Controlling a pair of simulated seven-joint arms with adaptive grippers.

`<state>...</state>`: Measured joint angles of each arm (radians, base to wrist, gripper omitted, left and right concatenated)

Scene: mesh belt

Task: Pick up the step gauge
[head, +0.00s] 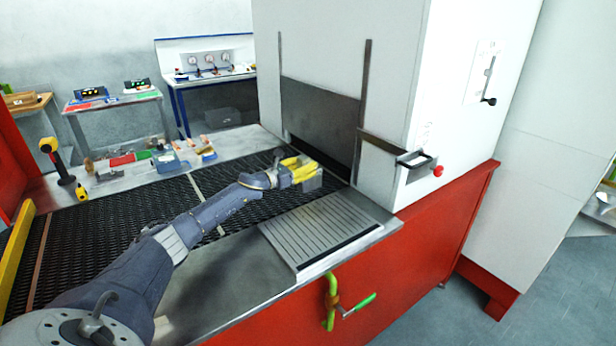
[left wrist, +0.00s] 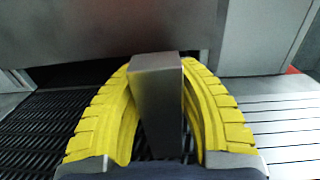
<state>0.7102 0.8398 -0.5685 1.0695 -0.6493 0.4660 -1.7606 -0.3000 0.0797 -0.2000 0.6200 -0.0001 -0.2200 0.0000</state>
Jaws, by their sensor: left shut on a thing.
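The step gauge (left wrist: 157,100) appears as a plain grey metal block between the yellow fingers in the left wrist view; no steps can be made out on it. My left gripper (head: 303,170) is shut on it, with a curved yellow finger on each side. In the head view the grey block (head: 312,184) shows at the fingertips, over the right end of the black mesh belt (head: 240,205), in front of the oven opening. I cannot tell whether its underside touches the belt. My right gripper is not in view.
A dark door plate (head: 320,115) hangs over the opening in the white housing. A slatted metal plate (head: 325,228) lies at the belt's front right. Small tools and parts (head: 165,160) line the back ledge. A yellow bar (head: 14,255) crosses the belt's left end.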

